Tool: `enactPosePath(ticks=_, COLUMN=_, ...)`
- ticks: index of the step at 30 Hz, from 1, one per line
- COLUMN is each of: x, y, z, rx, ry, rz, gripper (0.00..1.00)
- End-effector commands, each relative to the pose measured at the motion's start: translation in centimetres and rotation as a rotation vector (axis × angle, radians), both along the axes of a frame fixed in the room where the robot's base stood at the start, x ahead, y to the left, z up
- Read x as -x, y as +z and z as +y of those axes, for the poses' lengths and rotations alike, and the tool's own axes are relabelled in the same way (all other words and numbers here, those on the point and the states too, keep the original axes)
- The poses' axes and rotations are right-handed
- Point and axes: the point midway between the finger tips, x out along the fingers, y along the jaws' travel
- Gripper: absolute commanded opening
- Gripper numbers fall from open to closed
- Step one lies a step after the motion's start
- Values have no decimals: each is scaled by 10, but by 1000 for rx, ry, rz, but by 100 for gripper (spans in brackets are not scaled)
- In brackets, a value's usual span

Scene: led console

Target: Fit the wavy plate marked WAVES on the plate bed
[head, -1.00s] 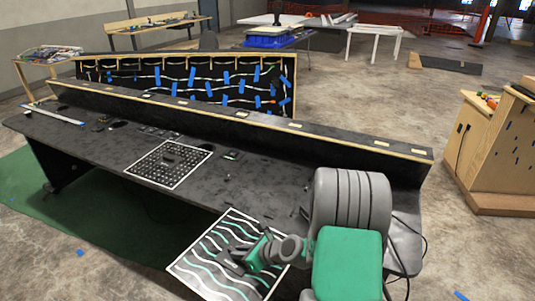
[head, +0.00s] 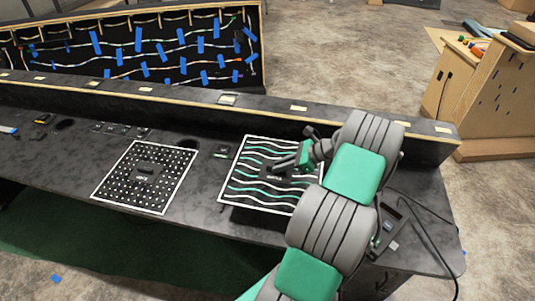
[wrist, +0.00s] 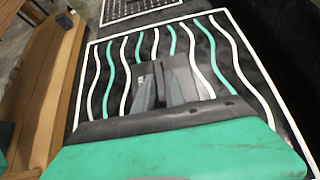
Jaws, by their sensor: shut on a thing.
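The wavy plate (head: 250,194) is black with a white border and white and green wavy lines. It is over the right part of the black console top in the head view. My gripper (head: 277,172) is shut on the middle of this plate, on what looks like a raised handle mostly hidden by the fingers. The plate fills much of the wrist view (wrist: 205,45), with my fingers (wrist: 165,85) in front of it. The plate bed cannot be told apart; the plate covers the area below it. Whether the plate touches the console is unclear.
A dotted black plate (head: 118,186) with a white border lies on the console left of the wavy plate. A raised ledge (head: 190,98) runs along the console's back. A small device (head: 391,222) and cables are at the right end.

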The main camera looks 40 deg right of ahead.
Motion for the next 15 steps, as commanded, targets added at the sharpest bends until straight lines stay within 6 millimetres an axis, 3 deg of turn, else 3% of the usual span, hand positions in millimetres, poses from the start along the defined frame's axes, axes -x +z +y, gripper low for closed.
enactPosePath(ticks=5, x=0, y=-8, z=0, rx=1, ry=4, rz=-2, gripper=0)
enactPosePath(ticks=15, x=0, y=-45, z=0, rx=2, ry=4, rz=-1, gripper=0)
